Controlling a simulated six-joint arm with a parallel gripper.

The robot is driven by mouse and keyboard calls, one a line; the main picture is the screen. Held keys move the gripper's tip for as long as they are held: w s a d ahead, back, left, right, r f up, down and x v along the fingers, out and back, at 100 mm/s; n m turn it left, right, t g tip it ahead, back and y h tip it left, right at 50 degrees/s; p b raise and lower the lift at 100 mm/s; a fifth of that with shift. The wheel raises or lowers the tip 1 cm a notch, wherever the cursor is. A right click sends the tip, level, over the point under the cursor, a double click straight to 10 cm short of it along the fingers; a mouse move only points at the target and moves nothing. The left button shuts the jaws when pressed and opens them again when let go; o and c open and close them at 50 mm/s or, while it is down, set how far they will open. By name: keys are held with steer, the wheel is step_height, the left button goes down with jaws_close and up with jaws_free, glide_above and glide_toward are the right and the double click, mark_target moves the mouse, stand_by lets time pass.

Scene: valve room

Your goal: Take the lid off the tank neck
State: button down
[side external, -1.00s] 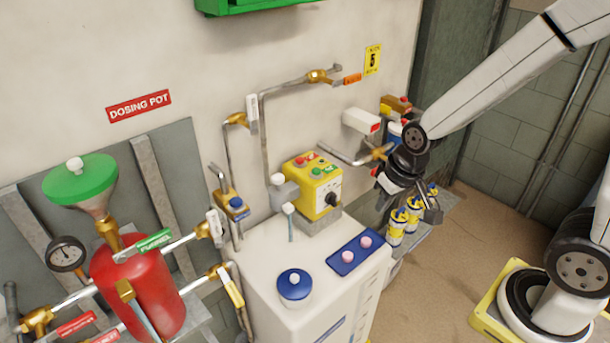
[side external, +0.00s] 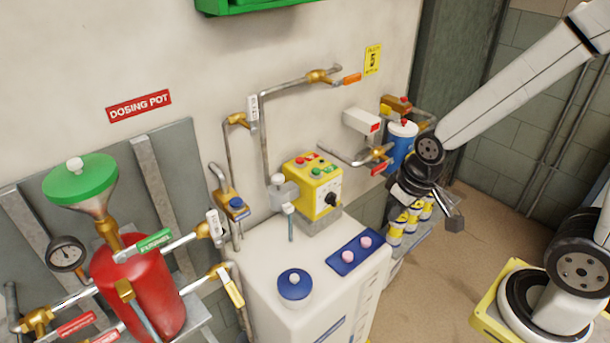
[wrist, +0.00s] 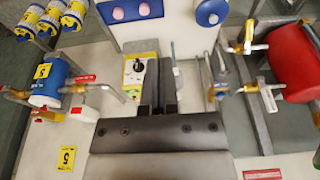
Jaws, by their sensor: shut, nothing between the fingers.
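The lid (side external: 295,285) is a round blue cap with a pale knob, seated on the top of the white tank (side external: 258,258) near its front left. It hides the neck beneath it. In the wrist view the blue lid (wrist: 208,13) shows at the top edge, with the white tank (wrist: 190,35) around it. My gripper (side external: 454,222) is shut and empty, well to the right of the lid and apart from it. In the wrist view my gripper (wrist: 159,68) points up the picture, its dark fingers together.
A blue panel with two pink knobs (side external: 357,249) lies on the tank beside the lid. A yellow button box (side external: 312,185) and pipes stand behind. Yellow-and-blue bottles (side external: 405,220) are near my gripper. A red dosing pot (side external: 138,285) with a green-topped funnel stands left.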

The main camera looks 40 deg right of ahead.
stand_by(0.3)
steer(key=shift+c, duration=1.8)
jaws_free()
steer(key=n+g, duration=0.3)
steer(key=n, duration=1.8)
glide_above(294, 276)
step_height(294, 276, down, 16)
steer(key=shift+d+r, duration=0.15)
steer(key=shift+r, duration=0.05)
steer(key=shift+a+f, duration=0.2)
steer(key=shift+f, duration=0.05)
steer(key=shift+f, duration=0.1)
steer(key=shift+f, duration=1.2)
